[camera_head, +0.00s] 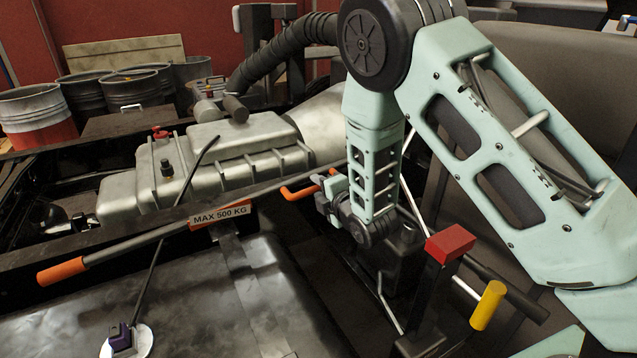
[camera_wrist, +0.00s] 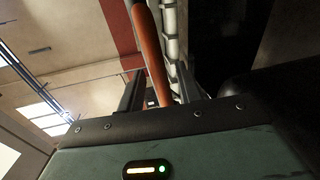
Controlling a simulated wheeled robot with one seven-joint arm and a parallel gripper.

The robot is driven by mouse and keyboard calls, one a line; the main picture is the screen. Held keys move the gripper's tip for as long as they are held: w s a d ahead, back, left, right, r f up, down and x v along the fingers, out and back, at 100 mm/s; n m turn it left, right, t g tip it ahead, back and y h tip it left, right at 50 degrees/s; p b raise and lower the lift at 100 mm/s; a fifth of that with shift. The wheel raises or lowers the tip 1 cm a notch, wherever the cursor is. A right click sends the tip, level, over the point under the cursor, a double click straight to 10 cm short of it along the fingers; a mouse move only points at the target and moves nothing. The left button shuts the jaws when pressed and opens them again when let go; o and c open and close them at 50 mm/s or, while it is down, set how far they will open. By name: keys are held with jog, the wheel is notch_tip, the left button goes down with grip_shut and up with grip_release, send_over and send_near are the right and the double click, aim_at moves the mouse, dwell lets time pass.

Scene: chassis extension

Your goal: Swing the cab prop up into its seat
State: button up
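A long grey bar, which I take for the cab prop (camera_head: 135,247), slopes across the frame rail in the head view. It has an orange grip (camera_head: 62,271) at its lower left end and a "MAX 500 KG" label (camera_head: 220,215). Its far end passes behind my arm. An orange bent handle (camera_head: 297,193) shows just left of my gripper (camera_head: 331,196). In the wrist view an orange rod (camera_wrist: 151,55) runs between the two fingers of my gripper (camera_wrist: 160,92), with gaps seeming to show on both sides. I cannot make out the prop's seat.
A silver engine block (camera_head: 215,150) lies behind the bar. A post with a red block (camera_head: 450,243) and a lever with a yellow grip (camera_head: 488,305) stand right of my gripper. A thin black rod (camera_head: 165,225) rises near a white disc (camera_head: 140,341). Drums (camera_head: 35,108) stand at the back left.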

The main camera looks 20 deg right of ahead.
jog(key=shift+w+a+f, duration=0.1)
jog(key=shift+w+a, duration=0.05)
jog(key=shift+w, duration=0.4)
grip_shut()
jog(key=shift+r, duration=0.25)
notch_tip(320, 180, up, 9)
jog(key=m+p, duration=0.2)
jog(key=p, duration=0.1)
jog(key=shift+w+r+y, duration=0.1)
jog(key=shift+r+y, duration=0.1)
jog(key=shift+y, duration=0.2)
jog(key=w+d+r+m+y+p, duration=0.1)
jog(key=d+r+m+p, duration=0.1)
jog(key=d+r, duration=0.3)
jog(key=w+d+r+m+p, duration=0.1)
jog(key=d+r+m+p, duration=0.2)
jog(key=r, duration=0.8)
jog(key=d+r+m+y+p, duration=0.1)
jog(key=d+r+m+p, duration=0.1)
jog(key=d+r, duration=0.5)
jog(key=shift+w+r+m+y+p, duration=0.3)
jog(key=shift+w+r+m+p, duration=0.1)
jog(key=shift+r+m, duration=0.2)
